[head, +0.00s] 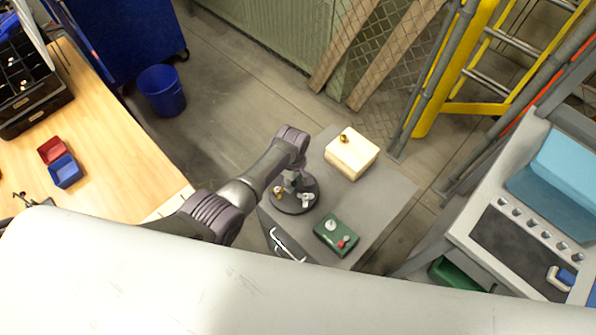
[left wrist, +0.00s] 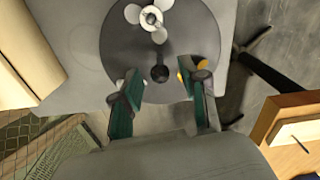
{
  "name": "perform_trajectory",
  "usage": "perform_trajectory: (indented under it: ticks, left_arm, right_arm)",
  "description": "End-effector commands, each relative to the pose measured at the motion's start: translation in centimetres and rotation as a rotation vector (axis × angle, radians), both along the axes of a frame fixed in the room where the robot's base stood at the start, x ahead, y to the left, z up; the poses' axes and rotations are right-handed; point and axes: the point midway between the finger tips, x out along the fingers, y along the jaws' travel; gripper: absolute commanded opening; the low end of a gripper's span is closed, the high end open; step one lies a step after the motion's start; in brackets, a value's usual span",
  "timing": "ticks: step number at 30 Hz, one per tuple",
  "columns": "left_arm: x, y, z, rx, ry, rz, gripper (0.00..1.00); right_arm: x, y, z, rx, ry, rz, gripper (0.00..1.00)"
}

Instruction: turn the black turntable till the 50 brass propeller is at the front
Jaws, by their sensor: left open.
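The black turntable (head: 290,208) lies on a grey cabinet top, and it fills the upper middle of the left wrist view (left wrist: 118,45). A brass propeller (head: 278,190) sits at its left side in the head view; no size marking is readable. A white propeller (head: 306,200) sits at its right side and shows at the top of the left wrist view (left wrist: 133,13). My left gripper (head: 292,184) is over the turntable. In the left wrist view its fingers (left wrist: 160,82) are apart, with a black knob (left wrist: 159,73) between them and a brass bit beside the right finger.
A cream box (head: 352,158) with a brass piece on top stands behind the turntable. A green control box (head: 335,236) with a red knob sits in front, to the right. The cabinet top (head: 385,195) is clear on the right. A wooden bench (head: 110,150) is at left.

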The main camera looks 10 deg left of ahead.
Motion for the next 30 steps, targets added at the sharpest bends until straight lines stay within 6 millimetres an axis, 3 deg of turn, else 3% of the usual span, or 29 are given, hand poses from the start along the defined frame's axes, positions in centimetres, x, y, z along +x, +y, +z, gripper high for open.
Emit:
perform_trajectory:
  ticks: [4, 24, 30]
  left_arm:
    - [0.0, 0.0, 1.6, -0.001, 0.000, 0.000, 0.44]
    - [0.0, 0.0, 6.5, 0.000, -0.001, 0.000, 0.44]
    - [-0.1, 0.0, 7.1, 0.000, 0.001, 0.000, 0.44]
  right_arm:
    - [0.0, 0.0, 1.5, 0.000, 0.000, 0.000, 0.40]
    - [0.0, 0.0, 1.0, 0.000, 0.000, 0.000, 0.40]
    - [0.0, 0.0, 1.0, 0.000, 0.000, 0.000, 0.40]
